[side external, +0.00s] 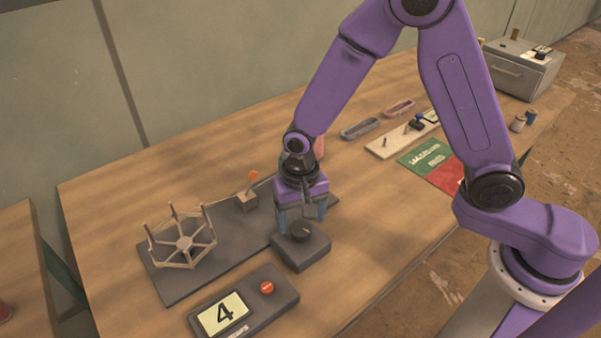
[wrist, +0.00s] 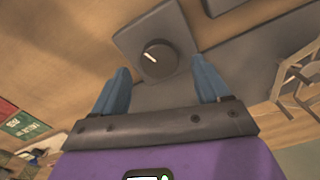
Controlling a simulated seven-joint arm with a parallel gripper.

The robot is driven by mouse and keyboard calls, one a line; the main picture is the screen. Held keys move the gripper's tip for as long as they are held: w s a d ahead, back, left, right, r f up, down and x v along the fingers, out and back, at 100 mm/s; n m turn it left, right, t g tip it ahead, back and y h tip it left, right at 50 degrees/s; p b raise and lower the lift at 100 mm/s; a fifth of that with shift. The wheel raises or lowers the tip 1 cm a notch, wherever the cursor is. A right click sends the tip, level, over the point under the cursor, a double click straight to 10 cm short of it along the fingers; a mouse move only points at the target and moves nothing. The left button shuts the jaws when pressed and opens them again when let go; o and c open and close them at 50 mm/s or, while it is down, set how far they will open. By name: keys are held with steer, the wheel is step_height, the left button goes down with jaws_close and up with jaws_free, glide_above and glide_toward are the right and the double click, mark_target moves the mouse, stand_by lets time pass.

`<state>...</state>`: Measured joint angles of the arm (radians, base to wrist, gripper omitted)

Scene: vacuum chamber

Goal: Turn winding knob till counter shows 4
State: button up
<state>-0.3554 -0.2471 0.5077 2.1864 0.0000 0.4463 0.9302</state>
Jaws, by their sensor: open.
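The winding knob (side external: 300,231) is a dark round dial on a grey block (side external: 309,250) at the right end of the grey base. In the wrist view the knob (wrist: 157,58) has a white pointer mark and lies beyond the fingertips. My gripper (side external: 301,213) is above and just behind the knob. Its two blue fingers stand apart with nothing between them, and it also shows open in the wrist view (wrist: 158,82). The counter (side external: 223,314) shows 4 on a pale display, in a grey box at the front with a red button (side external: 267,287).
A winding frame (side external: 184,243) with wooden spokes stands on the grey base board (side external: 165,285) at left. Red and green cards (side external: 430,160), trays and a grey cabinet (side external: 520,70) lie further right.

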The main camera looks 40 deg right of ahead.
mark_target(301, 227)
step_height(301, 227, up, 15)
steer(key=shift+f, duration=0.15)
stand_by(0.4)
steer(key=s+d+n, duration=1.6)
steer(key=s, duration=0.5)
steer(key=shift+s+d+f, duration=0.2)
steer(key=shift+d+f, duration=0.15)
steer(key=shift+f, duration=0.05)
stand_by(1.5)
